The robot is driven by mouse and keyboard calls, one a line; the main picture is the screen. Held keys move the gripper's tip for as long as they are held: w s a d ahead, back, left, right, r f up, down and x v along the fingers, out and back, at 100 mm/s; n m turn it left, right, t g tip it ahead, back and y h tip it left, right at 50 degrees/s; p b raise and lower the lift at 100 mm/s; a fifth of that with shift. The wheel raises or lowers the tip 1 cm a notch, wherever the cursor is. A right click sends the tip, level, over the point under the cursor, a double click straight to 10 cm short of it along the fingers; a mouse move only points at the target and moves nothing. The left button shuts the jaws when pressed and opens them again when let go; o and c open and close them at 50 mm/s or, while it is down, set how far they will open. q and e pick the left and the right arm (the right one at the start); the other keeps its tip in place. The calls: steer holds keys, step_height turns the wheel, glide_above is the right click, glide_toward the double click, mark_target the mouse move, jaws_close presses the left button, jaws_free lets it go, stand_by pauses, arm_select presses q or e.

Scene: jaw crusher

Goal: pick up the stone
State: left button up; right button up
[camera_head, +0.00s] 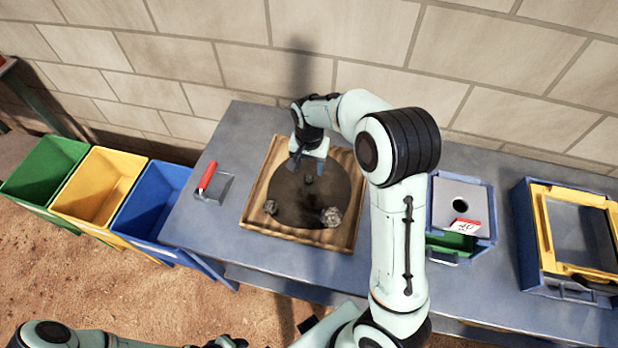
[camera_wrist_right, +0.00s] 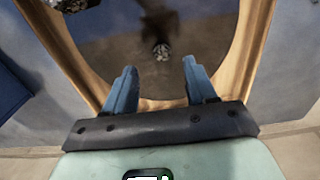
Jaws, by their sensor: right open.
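Three stones lie on the dark round middle of a wooden-rimmed tray (camera_head: 255,193). A small dark stone (camera_head: 308,180) is nearest my right gripper (camera_head: 308,167). A larger pale stone (camera_head: 331,216) and a smaller grey stone (camera_head: 270,207) lie near the front rim. In the right wrist view, the small stone (camera_wrist_right: 161,52) shows just beyond the gap between the blue fingertips (camera_wrist_right: 159,68). My right gripper is open and empty over the tray's back part. Its height above the tray is hard to tell. My left gripper does not show.
A red-handled tool (camera_head: 207,177) lies left of the tray on the grey table (camera_head: 232,128). Green, yellow and blue bins (camera_head: 155,205) stand further left. A blue box (camera_head: 460,205) and a yellow-framed box (camera_head: 575,240) stand right. A block wall is behind.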

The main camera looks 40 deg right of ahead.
mark_target(309, 177)
steer(key=shift+w+f, duration=0.15)
steer(key=shift+f, duration=3)
jaws_close()
